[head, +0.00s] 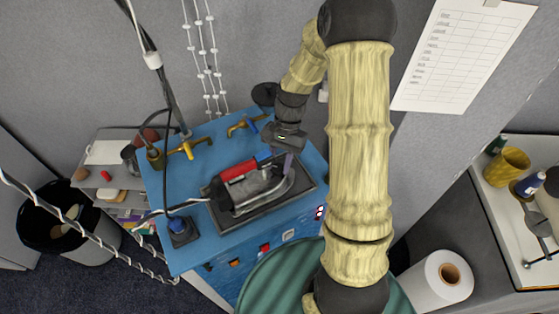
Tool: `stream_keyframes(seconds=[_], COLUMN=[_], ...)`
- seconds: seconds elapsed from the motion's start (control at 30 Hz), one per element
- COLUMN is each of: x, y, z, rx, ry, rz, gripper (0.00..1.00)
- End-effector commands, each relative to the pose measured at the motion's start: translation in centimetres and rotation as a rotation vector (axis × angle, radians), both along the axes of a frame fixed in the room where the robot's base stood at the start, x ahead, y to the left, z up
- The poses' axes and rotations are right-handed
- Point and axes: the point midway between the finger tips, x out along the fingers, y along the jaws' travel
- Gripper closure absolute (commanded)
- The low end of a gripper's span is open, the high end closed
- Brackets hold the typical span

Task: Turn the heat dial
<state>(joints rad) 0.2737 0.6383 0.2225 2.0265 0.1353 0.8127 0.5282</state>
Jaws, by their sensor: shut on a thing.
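A red and grey device (243,180) with a black left end and a white cable lies in a dark tray (238,222) on a blue cabinet (180,250). My gripper (276,161) reaches down from the upper right to the device's back right end. Its jaws are shut on a small part there, which seems to be the heat dial. The jaws hide this part, so its markings and angle cannot be read. A curved silver piece (283,190) runs along the device's right end.
Brass taps with yellow (188,150) and blue handles stand at the cabinet's back edge. A black-and-blue fitting (181,230) sits front left. Small coloured controls (264,247) line the cabinet's front. A green ribbed round thing (280,285) and a paper roll (440,280) are in front.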

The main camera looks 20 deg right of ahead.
Motion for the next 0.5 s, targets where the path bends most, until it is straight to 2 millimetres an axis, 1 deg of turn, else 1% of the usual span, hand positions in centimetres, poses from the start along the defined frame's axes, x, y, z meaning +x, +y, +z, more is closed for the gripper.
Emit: stream_keyframes(seconds=[0.13,0.33,0.5], x=[-0.04,-0.09,-0.01], y=[-0.04,-0.15,-0.12], z=[0.01,0.03,0.06], rx=[0.0,0.0,-0.001], ry=[0.0,-0.001,-0.003], rz=[-0.067,-0.236,-0.273], gripper=[0.92,0.92,0.92])
